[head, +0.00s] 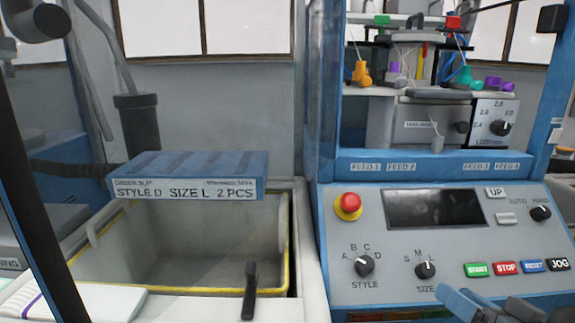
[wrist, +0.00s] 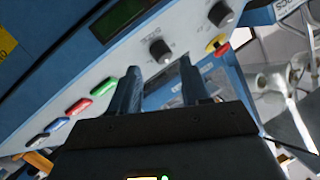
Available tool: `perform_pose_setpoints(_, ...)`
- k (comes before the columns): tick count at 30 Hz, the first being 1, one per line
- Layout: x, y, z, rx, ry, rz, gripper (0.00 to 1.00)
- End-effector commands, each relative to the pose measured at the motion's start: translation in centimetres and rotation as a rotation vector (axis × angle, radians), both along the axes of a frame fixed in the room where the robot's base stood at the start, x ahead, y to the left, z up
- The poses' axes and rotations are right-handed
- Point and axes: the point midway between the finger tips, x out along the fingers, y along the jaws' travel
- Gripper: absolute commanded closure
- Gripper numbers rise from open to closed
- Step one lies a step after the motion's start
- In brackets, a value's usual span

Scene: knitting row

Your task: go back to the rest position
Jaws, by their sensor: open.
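My gripper (wrist: 162,84) is open, its two dark blue fingers apart with nothing between them. In the head view, part of my gripper (head: 462,304) shows at the lower right, in front of the bottom of the machine's control panel (head: 405,280).
The panel carries a red emergency button (head: 348,205), a STYLE knob (head: 364,265), a dark screen (head: 434,209) and a row of buttons including START (head: 477,270). Left is a yellow-rimmed bin (head: 180,291) below an order sign (head: 186,190). Thread cones (head: 360,73) stand behind.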

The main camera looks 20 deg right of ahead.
Motion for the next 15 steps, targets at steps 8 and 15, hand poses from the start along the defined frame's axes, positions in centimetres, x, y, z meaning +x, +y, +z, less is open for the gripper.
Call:
perform_pose_setpoints(8,-4.8,4.8,-5.6,-0.012,0.074,-0.077,0.53)
perform_pose_setpoints(15,-10.1,8.0,-8.3,-0.078,0.115,-0.109,0.53)
